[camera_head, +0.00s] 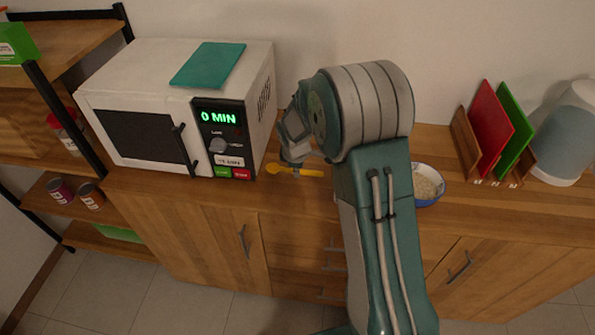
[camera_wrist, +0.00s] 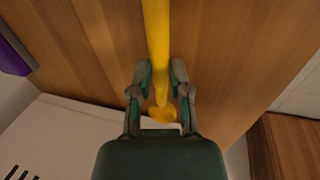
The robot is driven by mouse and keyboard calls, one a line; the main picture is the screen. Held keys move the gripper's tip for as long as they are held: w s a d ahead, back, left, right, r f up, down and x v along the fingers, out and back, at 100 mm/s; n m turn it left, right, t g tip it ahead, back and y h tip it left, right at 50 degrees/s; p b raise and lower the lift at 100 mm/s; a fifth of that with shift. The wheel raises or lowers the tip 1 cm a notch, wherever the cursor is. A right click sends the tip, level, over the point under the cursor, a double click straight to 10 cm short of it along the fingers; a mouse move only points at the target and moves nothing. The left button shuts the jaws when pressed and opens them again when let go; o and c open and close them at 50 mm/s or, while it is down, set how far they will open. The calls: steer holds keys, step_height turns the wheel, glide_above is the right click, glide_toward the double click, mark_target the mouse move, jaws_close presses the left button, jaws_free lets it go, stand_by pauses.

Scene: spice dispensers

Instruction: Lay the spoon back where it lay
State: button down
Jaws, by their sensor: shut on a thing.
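The yellow spoon (camera_head: 300,171) shows at my gripper (camera_head: 293,165), just above or on the wooden counter to the right of the microwave; I cannot tell if it touches the wood. In the wrist view the spoon (camera_wrist: 157,45) runs from the top edge down between the two fingers of my gripper (camera_wrist: 160,75). The fingers are shut on its handle. Its rounded yellow end (camera_wrist: 162,113) shows between the fingers, close to the palm. My arm hides part of the counter behind it in the head view.
A white microwave (camera_head: 150,75) reading 0 MIN stands left of my gripper, with a teal board (camera_head: 208,64) on top. A bowl (camera_head: 428,186) of pale food sits right of my arm. A rack with red (camera_head: 490,125) and green boards stands further right. The counter (camera_head: 300,197) front is clear.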

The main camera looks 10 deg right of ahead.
steer(key=shift+f, duration=0.65)
steer(key=shift+a, duration=0.3)
steer(key=c, duration=0.6)
jaws_free()
steer(key=shift+d, duration=0.15)
